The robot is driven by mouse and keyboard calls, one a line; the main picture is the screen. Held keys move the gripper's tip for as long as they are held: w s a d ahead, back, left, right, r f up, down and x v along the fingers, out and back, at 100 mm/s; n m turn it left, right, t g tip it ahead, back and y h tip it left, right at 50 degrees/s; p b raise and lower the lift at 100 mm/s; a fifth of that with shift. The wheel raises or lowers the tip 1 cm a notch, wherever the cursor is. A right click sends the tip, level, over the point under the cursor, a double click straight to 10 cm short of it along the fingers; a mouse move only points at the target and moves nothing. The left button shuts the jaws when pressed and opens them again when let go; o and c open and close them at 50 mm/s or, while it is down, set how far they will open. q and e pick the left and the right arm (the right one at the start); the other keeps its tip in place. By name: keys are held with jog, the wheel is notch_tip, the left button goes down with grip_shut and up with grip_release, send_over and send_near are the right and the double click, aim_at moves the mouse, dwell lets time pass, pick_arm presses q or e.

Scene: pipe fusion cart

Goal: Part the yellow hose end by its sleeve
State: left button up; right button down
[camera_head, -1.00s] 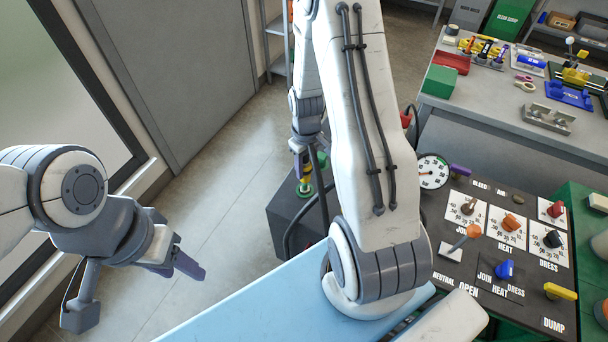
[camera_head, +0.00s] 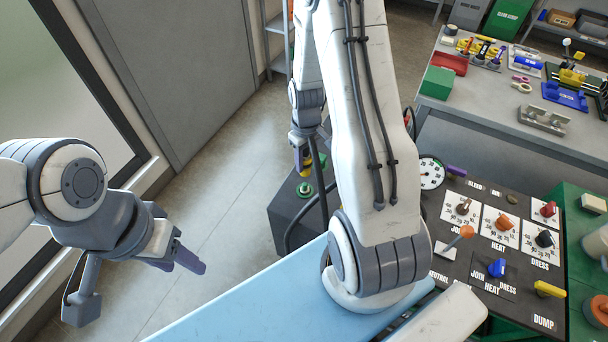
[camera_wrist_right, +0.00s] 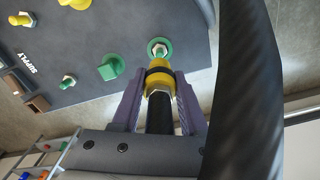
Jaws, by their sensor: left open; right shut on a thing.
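The yellow hose end (camera_wrist_right: 160,80) with a dark band sits between the purple fingers of my right gripper (camera_wrist_right: 159,88), which is shut on it. A black hose (camera_wrist_right: 160,113) runs back from it. Just ahead is a green port (camera_wrist_right: 159,48) with a metal nipple showing. In the head view the yellow end (camera_head: 302,168) is held above the green port (camera_head: 305,190), with a small gap between them. My left gripper (camera_head: 188,262) is open and empty over the floor at the left.
The dark box (camera_head: 285,212) carries the ports. The wrist view shows another green fitting (camera_wrist_right: 111,68), yellow fittings (camera_wrist_right: 76,3) and a thick black hose (camera_wrist_right: 245,100) close on the right. A control panel (camera_head: 450,275) stands at the right.

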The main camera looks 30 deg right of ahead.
jog(key=shift+r+p, duration=2.35)
jog(key=shift+r, duration=0.7)
